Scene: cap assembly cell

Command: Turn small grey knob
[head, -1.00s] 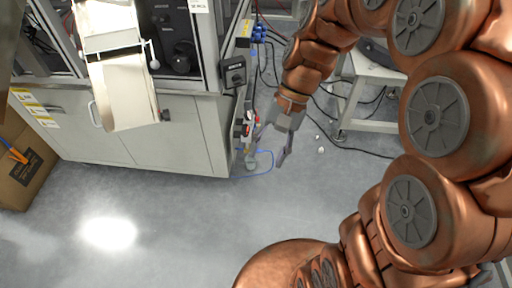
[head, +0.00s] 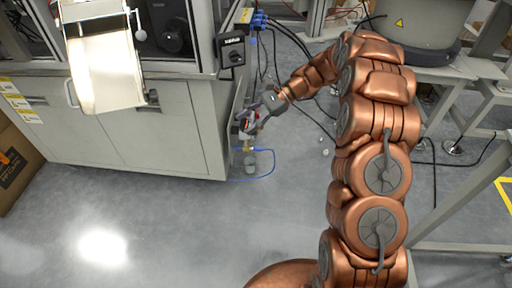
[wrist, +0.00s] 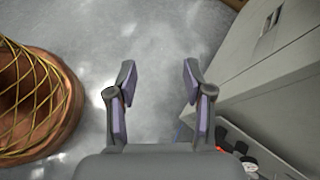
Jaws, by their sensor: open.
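My gripper (head: 257,117) is open and empty beside the right end of the grey cabinet. It partly covers a cluster of small fittings (head: 245,126) there, with red, black and pale parts. In the wrist view, my gripper (wrist: 157,85) has its two fingers spread over bare floor. Red, black and pale grey fittings (wrist: 247,162) show at lower right, outside the fingers and apart from them. I cannot tell for sure which of these is the small grey knob.
The cabinet (head: 160,135) stands at left, with a black switch box (head: 232,53) above the fittings. A blue hose (head: 272,166) and dark cables hang beside it. A grey table (head: 455,68) stands at right. The floor (head: 190,235) in front is clear.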

